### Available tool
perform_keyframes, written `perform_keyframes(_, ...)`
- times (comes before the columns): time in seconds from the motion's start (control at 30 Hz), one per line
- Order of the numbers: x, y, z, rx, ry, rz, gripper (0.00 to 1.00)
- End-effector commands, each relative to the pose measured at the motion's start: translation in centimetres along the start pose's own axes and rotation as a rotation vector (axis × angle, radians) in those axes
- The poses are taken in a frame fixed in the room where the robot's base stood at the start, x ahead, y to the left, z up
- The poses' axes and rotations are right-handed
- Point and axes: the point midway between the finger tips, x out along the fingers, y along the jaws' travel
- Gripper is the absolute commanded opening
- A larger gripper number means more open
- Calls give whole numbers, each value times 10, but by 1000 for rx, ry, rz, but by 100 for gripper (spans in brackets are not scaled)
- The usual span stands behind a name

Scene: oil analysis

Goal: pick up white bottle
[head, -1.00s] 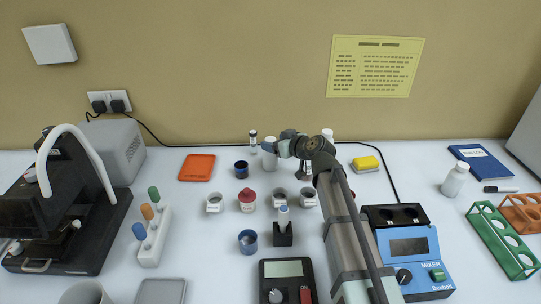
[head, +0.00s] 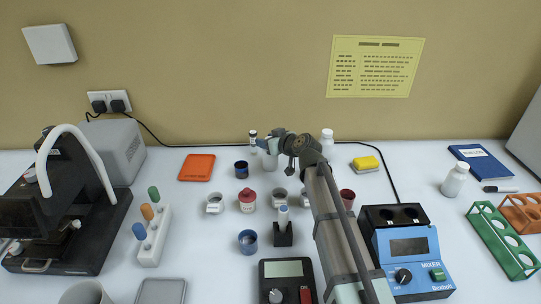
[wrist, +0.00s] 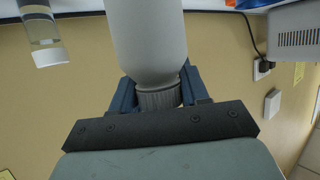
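A white bottle (head: 271,161) stands near the back of the table, its upper part hidden by my gripper (head: 261,144) in the head view. In the wrist view, the smooth body of the white bottle (wrist: 148,40) fills the top middle, with its ribbed cap towards my gripper (wrist: 160,95). The blue fingers lie on both sides of the cap, very close to it. The bottle hides part of the fingers, so I cannot tell whether they press on it. Two other white bottles stand behind my arm (head: 327,138) and at the right (head: 455,180).
A clear vial (head: 253,142) stands just left of the bottle; it also shows in the wrist view (wrist: 43,35). A blue mixer (head: 412,262) stands right of my arm.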

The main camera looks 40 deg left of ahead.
Motion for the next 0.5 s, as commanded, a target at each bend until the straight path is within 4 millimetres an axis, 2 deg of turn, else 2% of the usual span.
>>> perform_keyframes(0.07, 0, 0, 0, 0, 0, 0, 35)
perform_keyframes(0.4, 0, 0, 0, 0, 0, 0, 2)
perform_keyframes(0.5, 0, 0, 0, 0, 0, 0, 0)
